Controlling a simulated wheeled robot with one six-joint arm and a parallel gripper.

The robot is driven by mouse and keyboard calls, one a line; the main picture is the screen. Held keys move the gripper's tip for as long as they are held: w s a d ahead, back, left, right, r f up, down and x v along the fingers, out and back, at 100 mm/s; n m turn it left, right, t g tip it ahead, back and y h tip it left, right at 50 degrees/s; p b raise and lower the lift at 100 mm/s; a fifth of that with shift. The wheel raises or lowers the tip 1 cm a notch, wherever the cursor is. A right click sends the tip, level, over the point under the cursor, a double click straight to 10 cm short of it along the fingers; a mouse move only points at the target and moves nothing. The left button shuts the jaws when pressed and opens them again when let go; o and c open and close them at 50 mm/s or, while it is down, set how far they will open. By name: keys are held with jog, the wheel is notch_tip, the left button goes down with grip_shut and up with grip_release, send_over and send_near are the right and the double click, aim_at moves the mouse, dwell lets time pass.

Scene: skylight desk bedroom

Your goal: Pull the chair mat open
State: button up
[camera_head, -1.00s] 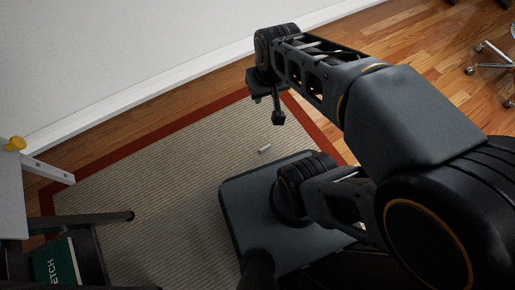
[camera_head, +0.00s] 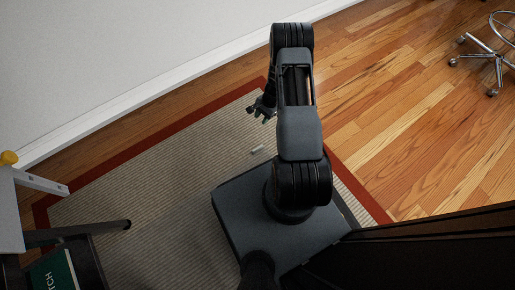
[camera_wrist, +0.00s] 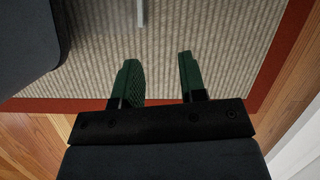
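A beige ribbed mat with a dark red border (camera_head: 160,170) lies flat on the wooden floor under and in front of my base. It is the only mat in view, and I cannot tell if it is the task's chair mat. It also fills the upper part of the wrist view (camera_wrist: 215,40). My gripper (camera_head: 261,108) hangs above the mat near its border on the wall side. In the wrist view my gripper (camera_wrist: 158,60) has two green fingertips apart with nothing between them. No fold or rolled part of the mat shows.
A chair with a chrome wheeled base (camera_head: 490,58) stands at the upper right. A white wall (camera_head: 130,60) runs along the back. Furniture with a green book (camera_head: 54,272) is at lower left.

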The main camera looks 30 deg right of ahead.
aim_at(258, 148)
jog(key=s+a+f+b, duration=0.1)
jog(key=f+b, duration=0.1)
jog(key=f, duration=0.5)
jog(key=s+a+f+m+b, duration=0.1)
jog(key=s+a+f+b, duration=0.1)
jog(key=f, duration=0.5)
jog(key=s+a+f+m+b, duration=0.1)
jog(key=f, duration=0.6)
jog(key=shift+s+a+f+b, duration=0.2)
jog(key=shift+s+a+b, duration=0.1)
jog(key=shift+b, duration=0.1)
grip_shut()
